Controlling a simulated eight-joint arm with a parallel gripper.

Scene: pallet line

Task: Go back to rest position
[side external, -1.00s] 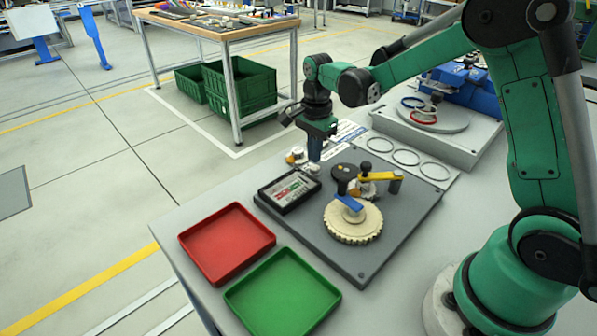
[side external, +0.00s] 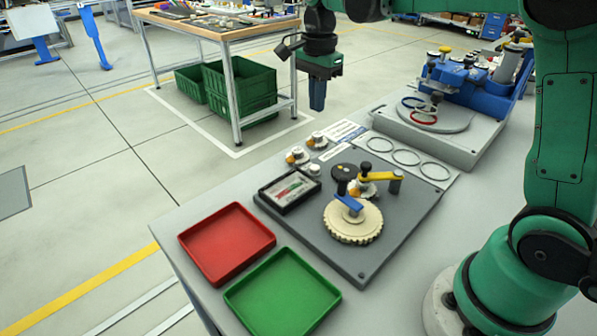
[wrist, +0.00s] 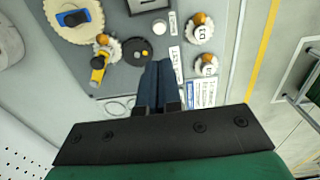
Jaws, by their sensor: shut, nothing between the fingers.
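My gripper (side external: 317,100) hangs above the far edge of the work table, pointing down, well clear of everything on it. In the wrist view my gripper (wrist: 158,72) has its two dark blue fingers together with nothing between them. Below it is the grey fixture board (side external: 375,258) with a cream gear (side external: 353,226), a blue handle (side external: 349,203), a yellow arm (side external: 378,176) and a dark round disc (side external: 344,172). A small black-framed display (side external: 289,190) lies at the board's left corner.
A red tray (side external: 227,243) and a green tray (side external: 282,296) sit at the table's front left. Small white-and-orange parts (side external: 298,156) stand by the far edge. A blue machine (side external: 466,80) stands at the back right. Green crates (side external: 240,85) sit beneath a wooden-topped bench (side external: 215,27).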

